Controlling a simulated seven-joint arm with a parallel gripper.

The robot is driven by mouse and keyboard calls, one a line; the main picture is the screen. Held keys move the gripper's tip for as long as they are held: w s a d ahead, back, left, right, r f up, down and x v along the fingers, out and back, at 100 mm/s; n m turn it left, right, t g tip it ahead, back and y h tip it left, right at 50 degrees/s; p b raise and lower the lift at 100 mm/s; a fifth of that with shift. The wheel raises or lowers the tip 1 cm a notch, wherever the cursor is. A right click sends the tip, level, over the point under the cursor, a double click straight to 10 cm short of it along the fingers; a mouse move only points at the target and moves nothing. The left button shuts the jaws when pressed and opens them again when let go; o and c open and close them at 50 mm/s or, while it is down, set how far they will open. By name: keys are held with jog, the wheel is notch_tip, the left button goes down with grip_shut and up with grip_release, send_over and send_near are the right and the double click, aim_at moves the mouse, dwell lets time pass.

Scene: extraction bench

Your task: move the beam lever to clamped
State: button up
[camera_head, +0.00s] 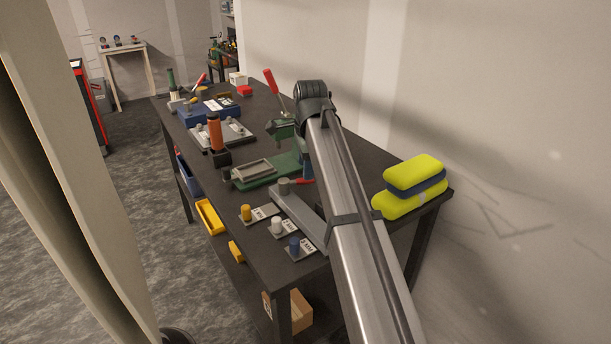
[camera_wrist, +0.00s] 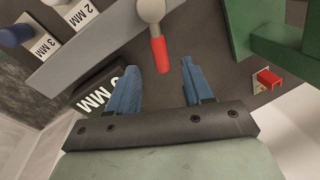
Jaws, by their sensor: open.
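The beam lever, a red handle (camera_wrist: 159,54) on a round grey pivot (camera_wrist: 151,9), shows in the wrist view. It sits at the end of a long grey beam (camera_wrist: 100,38). In the head view the red handle (camera_head: 303,181) points right from the grey pivot (camera_head: 284,186). My gripper (camera_wrist: 160,82) has its two blue fingers apart, one on each side of the line of the handle. The handle's tip lies just ahead of the gap, with nothing held. In the head view my arm hides most of the gripper, and whether the fingers touch the handle cannot be told.
Plates with yellow (camera_head: 246,212), white (camera_head: 277,225) and blue (camera_head: 294,245) knobs stand left of the beam. A green fixture (camera_wrist: 278,38) is close on the right in the wrist view. Yellow-green cases (camera_head: 414,174) lie at the bench's right edge. A black MM block (camera_wrist: 98,88) is near the left finger.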

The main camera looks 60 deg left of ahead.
jog(key=shift+w+a+f, duration=0.1)
jog(key=shift+a+f, duration=0.1)
jog(key=shift+f, duration=0.9)
jog(key=shift+w+a+f, duration=0.1)
jog(key=shift+a+f, duration=0.1)
jog(key=shift+f, duration=0.85)
grip_shut()
